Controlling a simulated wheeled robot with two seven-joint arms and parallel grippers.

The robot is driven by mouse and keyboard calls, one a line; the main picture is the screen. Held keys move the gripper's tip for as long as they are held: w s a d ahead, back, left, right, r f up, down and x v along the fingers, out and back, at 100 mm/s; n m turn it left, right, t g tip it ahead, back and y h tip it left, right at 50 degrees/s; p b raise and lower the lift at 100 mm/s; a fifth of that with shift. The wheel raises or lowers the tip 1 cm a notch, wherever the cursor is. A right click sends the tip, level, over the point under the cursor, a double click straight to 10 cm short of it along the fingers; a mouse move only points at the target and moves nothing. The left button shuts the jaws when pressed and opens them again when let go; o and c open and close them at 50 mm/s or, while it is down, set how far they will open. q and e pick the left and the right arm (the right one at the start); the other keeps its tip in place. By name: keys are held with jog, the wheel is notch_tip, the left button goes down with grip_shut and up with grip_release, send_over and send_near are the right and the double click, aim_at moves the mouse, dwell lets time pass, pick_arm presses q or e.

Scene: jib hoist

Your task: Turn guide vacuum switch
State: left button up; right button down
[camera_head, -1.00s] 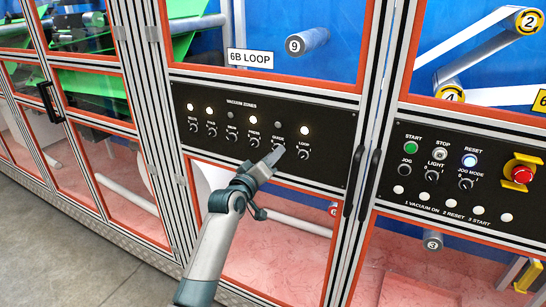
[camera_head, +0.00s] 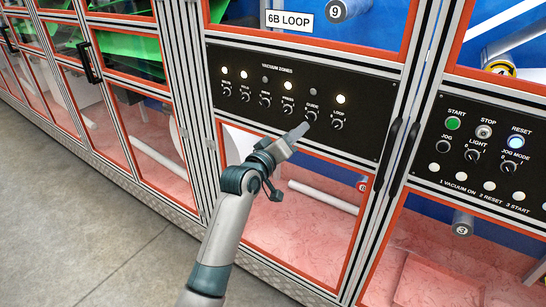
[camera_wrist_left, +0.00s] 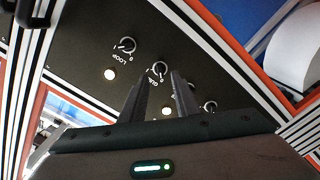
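The guide vacuum switch (camera_head: 311,117) is a small black knob in the VACUUM ZONES row, second from the right. The lamp above it (camera_head: 313,91) is dark. My left gripper (camera_head: 303,129) reaches up from below, its tips just below and left of this knob. In the left wrist view the two fingers of my left gripper (camera_wrist_left: 161,82) stand apart. The guide knob (camera_wrist_left: 158,68) shows in the gap at their tips, and contact cannot be told. My right gripper is in neither view.
The loop knob (camera_head: 337,124) is close on the right, under a lit lamp (camera_head: 340,99). The press knob (camera_head: 287,108) is close on the left. A door handle (camera_head: 392,145) and a second control panel (camera_head: 490,150) lie to the right.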

pick_arm(q)
jog(key=b+v, duration=0.2)
jog(key=v, duration=0.9)
jog(key=shift+b, duration=0.4)
jog(key=shift+s+a, duration=0.1)
jog(key=shift+s, duration=0.05)
